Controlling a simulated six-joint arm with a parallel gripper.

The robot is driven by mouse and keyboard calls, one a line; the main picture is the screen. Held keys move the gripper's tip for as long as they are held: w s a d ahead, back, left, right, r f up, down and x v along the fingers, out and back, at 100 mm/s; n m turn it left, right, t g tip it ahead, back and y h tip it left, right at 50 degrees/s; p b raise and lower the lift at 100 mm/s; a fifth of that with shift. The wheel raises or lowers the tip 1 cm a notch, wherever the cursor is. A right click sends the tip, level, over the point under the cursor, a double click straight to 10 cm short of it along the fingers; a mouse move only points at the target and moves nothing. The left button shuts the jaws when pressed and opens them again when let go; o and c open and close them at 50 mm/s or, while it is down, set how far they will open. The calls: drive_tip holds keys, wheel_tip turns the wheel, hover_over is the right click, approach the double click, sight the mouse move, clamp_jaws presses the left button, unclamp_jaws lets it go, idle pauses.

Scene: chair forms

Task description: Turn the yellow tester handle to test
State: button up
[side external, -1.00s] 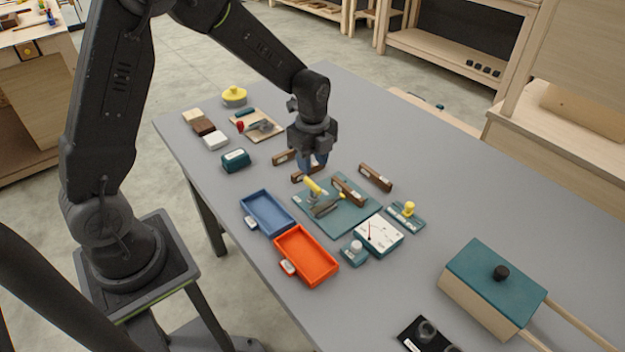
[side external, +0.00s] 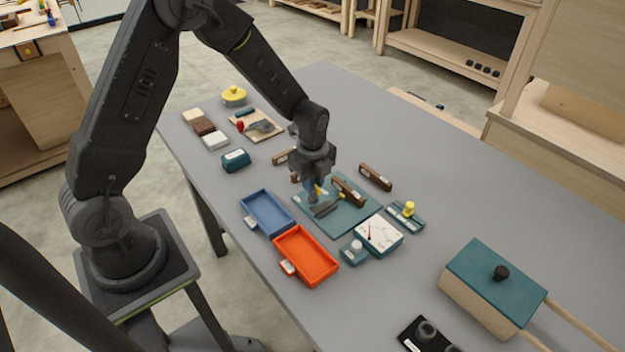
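A teal board (side external: 345,217) lies in the middle of the grey table with a dark clamp-like tool (side external: 324,208) and a brown wooden block (side external: 348,192) on it. A yellow handle (side external: 321,191) shows at the board's back left, partly hidden by my gripper. My gripper (side external: 313,193) points down at this handle, its fingertips close to it. I cannot tell whether the fingers touch it or how far apart they are. A white-faced meter with a red needle (side external: 378,236) sits at the board's front right. A second yellow knob (side external: 409,208) stands on a small teal base (side external: 405,218).
A blue tray (side external: 267,213) and an orange tray (side external: 306,257) lie to the front left. A small teal piece with a white knob (side external: 355,251) is beside the meter. Brown blocks (side external: 375,177) stand behind the board. A teal-topped box (side external: 495,285) is at right. The back right table is clear.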

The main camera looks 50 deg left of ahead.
clamp_jaws()
drive_tip(key=shift+n, duration=0.4)
drive_tip(key=n, duration=0.7)
drive_tip(key=shift+n, duration=0.3)
drive_tip(key=n, duration=0.9)
drive_tip(key=shift+n, duration=0.4)
drive_tip(key=shift+o, duration=2.2)
unclamp_jaws()
